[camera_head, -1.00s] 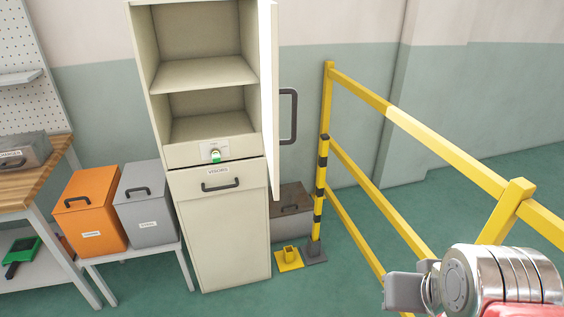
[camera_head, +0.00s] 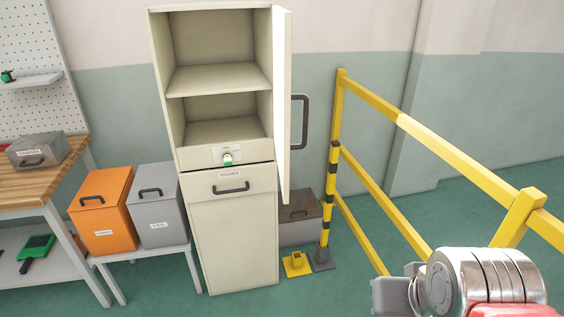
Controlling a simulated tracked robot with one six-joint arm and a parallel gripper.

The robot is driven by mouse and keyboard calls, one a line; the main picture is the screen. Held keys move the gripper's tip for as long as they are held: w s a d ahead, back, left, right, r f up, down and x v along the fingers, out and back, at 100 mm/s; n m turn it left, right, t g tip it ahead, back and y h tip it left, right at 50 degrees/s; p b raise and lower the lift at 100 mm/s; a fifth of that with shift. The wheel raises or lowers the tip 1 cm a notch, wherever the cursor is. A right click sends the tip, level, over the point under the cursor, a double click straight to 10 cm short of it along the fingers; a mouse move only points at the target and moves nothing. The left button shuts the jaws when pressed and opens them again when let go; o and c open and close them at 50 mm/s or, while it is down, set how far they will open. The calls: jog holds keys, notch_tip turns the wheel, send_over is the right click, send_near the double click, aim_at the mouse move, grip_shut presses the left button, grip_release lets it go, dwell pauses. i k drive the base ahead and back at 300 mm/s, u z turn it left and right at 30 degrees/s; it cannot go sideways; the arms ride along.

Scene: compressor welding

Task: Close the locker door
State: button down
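The locker (camera_head: 229,240) is a tall cream cabinet left of centre. Its upper compartment is open and shows a shelf (camera_head: 218,80) with nothing on it. The locker door (camera_head: 283,110) is hinged on the right side and stands wide open, seen nearly edge-on. Its dark handle (camera_head: 305,122) sticks out to the right. My gripper (camera_head: 388,294) is at the lower right, apart from the door and in front of the yellow railing. Its fingers are only partly visible, so its opening is unclear.
A yellow railing (camera_head: 440,140) runs along the right, with a yellow-black post near the locker. Orange (camera_head: 101,212) and grey (camera_head: 157,207) bins stand on a low table at left, beside a workbench (camera_head: 40,187).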

aim_at(282, 19)
jog(key=u, duration=1.1)
jog(key=i, duration=1)
jog(key=u, duration=0.05)
